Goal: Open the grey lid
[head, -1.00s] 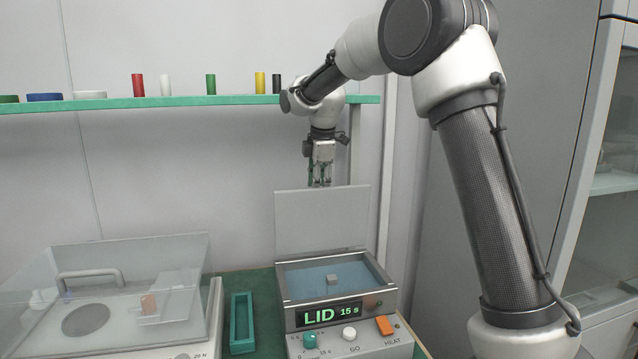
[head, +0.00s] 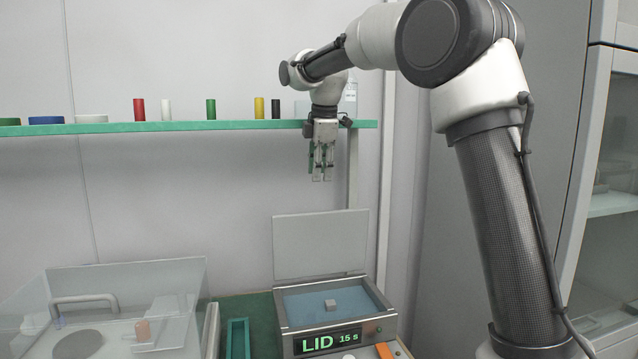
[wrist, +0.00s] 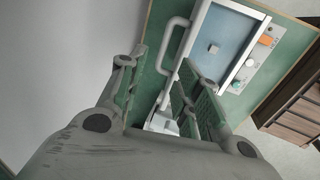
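The grey lid (head: 320,246) stands upright at the back edge of the box with the LID display (head: 331,342). The box's blue inside is uncovered, with a small grey block (head: 330,304) in it. My gripper (head: 322,177) hangs fingers down above the lid's top edge, apart from it. In the wrist view my gripper (wrist: 160,62) has its two fingers spread with nothing between them. A grey bar handle (wrist: 172,45) shows just beyond the fingertips, beside the box (wrist: 235,30). The head view does not show this handle.
A green shelf (head: 180,127) with coloured cylinders runs along the wall at my gripper's height. A clear-covered device (head: 110,290) stands to the left, with a green tray (head: 238,340) between it and the box. A cabinet (head: 590,200) is on the right.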

